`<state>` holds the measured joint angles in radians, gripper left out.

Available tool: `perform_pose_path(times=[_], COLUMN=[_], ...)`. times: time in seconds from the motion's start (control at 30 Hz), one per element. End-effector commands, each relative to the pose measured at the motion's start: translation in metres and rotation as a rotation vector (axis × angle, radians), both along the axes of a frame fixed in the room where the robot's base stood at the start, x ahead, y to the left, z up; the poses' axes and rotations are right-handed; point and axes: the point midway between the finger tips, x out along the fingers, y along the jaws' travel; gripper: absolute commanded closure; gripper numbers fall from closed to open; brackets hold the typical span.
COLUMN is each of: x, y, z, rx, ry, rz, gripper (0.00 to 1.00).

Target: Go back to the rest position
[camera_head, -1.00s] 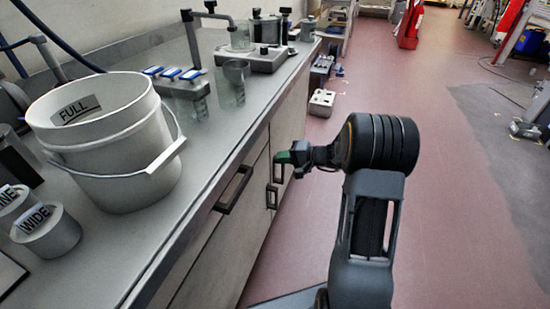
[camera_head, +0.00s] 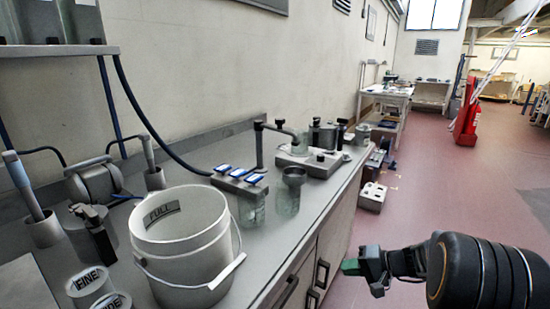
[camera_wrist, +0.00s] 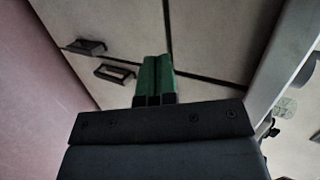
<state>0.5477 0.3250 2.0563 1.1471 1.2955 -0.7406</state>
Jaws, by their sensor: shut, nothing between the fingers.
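My gripper (camera_head: 352,267) is at the lower right of the head view, in front of the bench's cabinet doors and below the level of the counter top. In the wrist view its two green fingertips (camera_wrist: 155,78) lie side by side, touching, with nothing between them. Behind them are the pale cabinet doors (camera_wrist: 205,35) with dark handles (camera_wrist: 115,72). A white bucket (camera_head: 185,255) marked FULL stands on the counter, apart from my gripper.
The grey counter (camera_head: 330,200) runs along the left wall. It carries labelled cups (camera_head: 90,285), blue-topped switches (camera_head: 240,180) and a flat apparatus (camera_head: 312,160). A grey box (camera_head: 372,196) is on the floor beyond my gripper. The reddish floor (camera_head: 460,200) is open to the right.

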Motion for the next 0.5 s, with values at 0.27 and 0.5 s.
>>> perform_pose_path(times=[0.27, 0.5], x=[-0.086, -0.136], y=[0.068, 0.073], z=[0.156, 0.24], rx=[-0.483, -0.866], ry=[0.134, 0.068], rz=[0.247, 0.291], gripper=[1.0, 1.0])
